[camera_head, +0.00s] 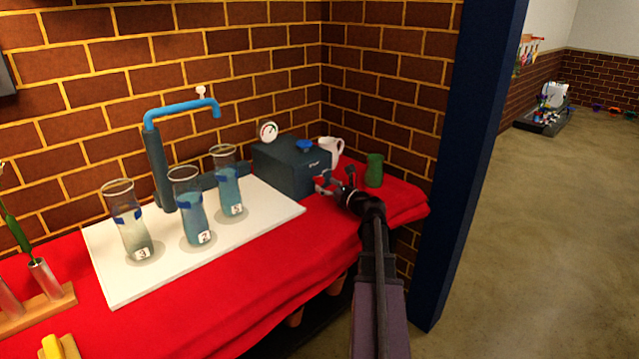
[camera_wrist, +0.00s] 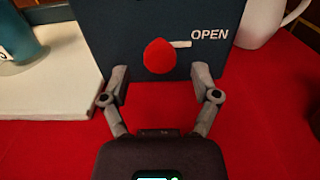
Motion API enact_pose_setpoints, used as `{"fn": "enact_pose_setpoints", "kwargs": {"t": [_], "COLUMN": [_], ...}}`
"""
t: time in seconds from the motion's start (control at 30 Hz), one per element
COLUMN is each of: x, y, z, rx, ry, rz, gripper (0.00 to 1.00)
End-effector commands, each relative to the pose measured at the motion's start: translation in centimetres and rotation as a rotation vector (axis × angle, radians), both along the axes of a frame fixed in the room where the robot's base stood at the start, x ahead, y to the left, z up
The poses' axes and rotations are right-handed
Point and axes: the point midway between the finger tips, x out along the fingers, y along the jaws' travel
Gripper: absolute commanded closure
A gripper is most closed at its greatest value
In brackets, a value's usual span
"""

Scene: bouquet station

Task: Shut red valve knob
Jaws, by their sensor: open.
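The red valve knob (camera_wrist: 161,56) is on the front of a dark box (camera_wrist: 116,28), with a white pointer line on its right aimed at the word OPEN. In the head view the box (camera_head: 282,165) stands at the back right of the red table, and the red knob (camera_head: 320,184) shows only partly beside my gripper. My gripper (camera_wrist: 160,78) is open, with one finger on each side below the knob in the wrist view. No finger is seen closed on the knob. In the head view my gripper (camera_head: 335,184) reaches the box front from the right.
A white board (camera_head: 130,276) left of the box holds three numbered glass vases (camera_head: 196,215) and a blue tap (camera_head: 182,108). A white jug (camera_head: 331,150) and a green cup (camera_head: 374,170) stand right of the box. A gauge (camera_head: 268,131) is behind it.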

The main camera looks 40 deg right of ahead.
Motion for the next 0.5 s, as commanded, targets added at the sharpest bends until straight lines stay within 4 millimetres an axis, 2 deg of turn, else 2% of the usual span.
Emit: {"fn": "enact_pose_setpoints", "kwargs": {"t": [0.03, 0.2, 0.5], "x": [0.8, 2.3, 3.0], "y": [-0.1, 0.1, 0.2], "z": [0.0, 0.0, 0.0], "rx": [0.0, 0.0, 0.0], "ry": [0.0, 0.0, 0.0], "rz": [0.0, 0.001, -0.001], "gripper": [0.21, 0.21, 0.21]}}
